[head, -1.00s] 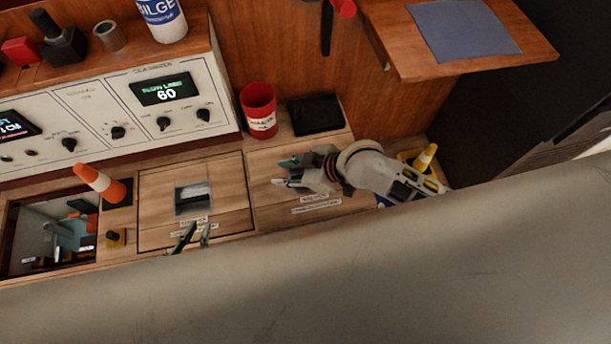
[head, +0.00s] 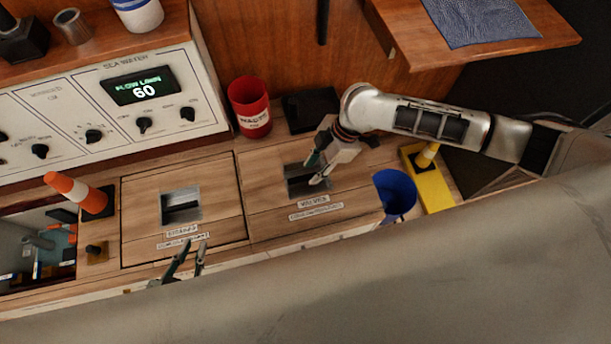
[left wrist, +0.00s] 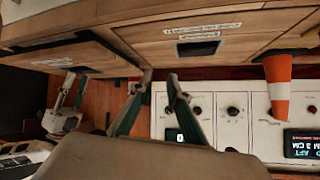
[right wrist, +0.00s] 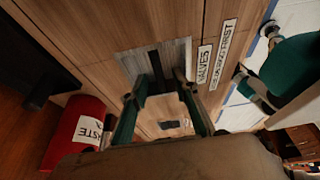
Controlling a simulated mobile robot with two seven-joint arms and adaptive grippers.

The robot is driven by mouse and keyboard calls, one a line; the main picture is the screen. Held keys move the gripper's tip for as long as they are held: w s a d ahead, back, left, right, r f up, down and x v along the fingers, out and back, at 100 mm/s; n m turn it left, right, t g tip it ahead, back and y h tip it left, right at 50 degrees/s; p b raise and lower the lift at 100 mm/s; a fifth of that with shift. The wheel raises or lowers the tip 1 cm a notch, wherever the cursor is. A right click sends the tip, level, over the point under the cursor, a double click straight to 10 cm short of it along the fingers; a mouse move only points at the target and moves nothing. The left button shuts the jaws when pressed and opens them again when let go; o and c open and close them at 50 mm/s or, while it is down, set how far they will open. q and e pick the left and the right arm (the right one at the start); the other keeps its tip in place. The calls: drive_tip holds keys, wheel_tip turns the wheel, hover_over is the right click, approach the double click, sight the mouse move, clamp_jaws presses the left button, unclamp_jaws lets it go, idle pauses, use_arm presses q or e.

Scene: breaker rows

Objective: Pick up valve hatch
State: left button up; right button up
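The valve hatch (head: 345,178) is a wooden panel in the counter, lying shut, with a grey recessed handle (head: 296,178) and a printed label. In the right wrist view its recess (right wrist: 135,66) lies just ahead of my fingers, with a dark bar inside. My right gripper (head: 315,171) is open and empty over the recess; its fingertips (right wrist: 160,88) are at the recess's near edge, contact unclear. My left gripper (head: 190,255) is open and empty at the counter's front edge, before the neighbouring hatch (head: 220,205), whose recess also shows in the left wrist view (left wrist: 197,47).
A red waste bin (head: 250,108) and a black tray (head: 308,108) stand behind the hatch. A blue bucket (head: 394,190) and yellow block (head: 428,185) stand to its right. An orange cone (head: 80,192) and an open compartment (head: 40,240) are at left.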

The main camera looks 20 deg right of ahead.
sight(306, 176)
drive_tip(key=b+x, duration=0.2)
drive_tip(key=x, duration=0.3)
drive_tip(key=shift+a+f, duration=0.1)
drive_tip(key=shift+w, duration=0.1)
clamp_jaws()
drive_tip(key=shift+a+r, duration=0.1)
drive_tip(key=shift+r, duration=0.1)
